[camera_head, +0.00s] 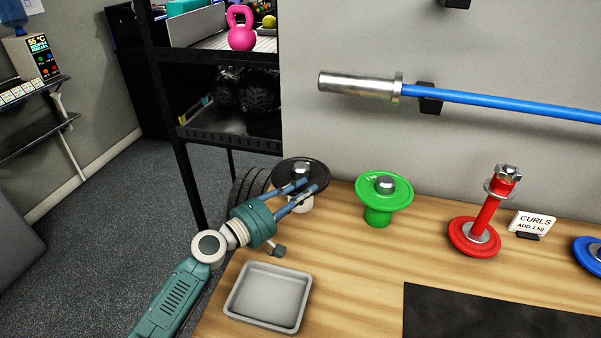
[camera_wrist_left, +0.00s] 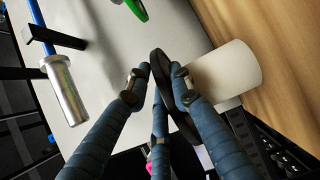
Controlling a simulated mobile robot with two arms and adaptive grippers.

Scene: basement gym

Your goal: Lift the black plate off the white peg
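The black plate (camera_head: 287,167) sits on the white peg (camera_head: 301,204) at the table's back left edge, with a metal knob (camera_head: 302,169) at its middle. My left gripper (camera_head: 313,185) is at the near rim of the plate. In the left wrist view the black plate (camera_wrist_left: 157,62) shows nearly edge-on between my left fingers (camera_wrist_left: 161,70), one on each side. The white peg (camera_wrist_left: 226,76) is right beside the right finger there. The fingers are close to the plate, but whether they press on it is unclear. My right gripper is not in view.
A green plate on a green peg (camera_head: 377,218) stands to the right, then a red peg with a red plate (camera_head: 474,252). A grey tray (camera_head: 233,305) lies in front. A blue-handled bar (camera_head: 500,101) hangs on the wall; a dark shelf rack (camera_head: 175,120) stands behind left.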

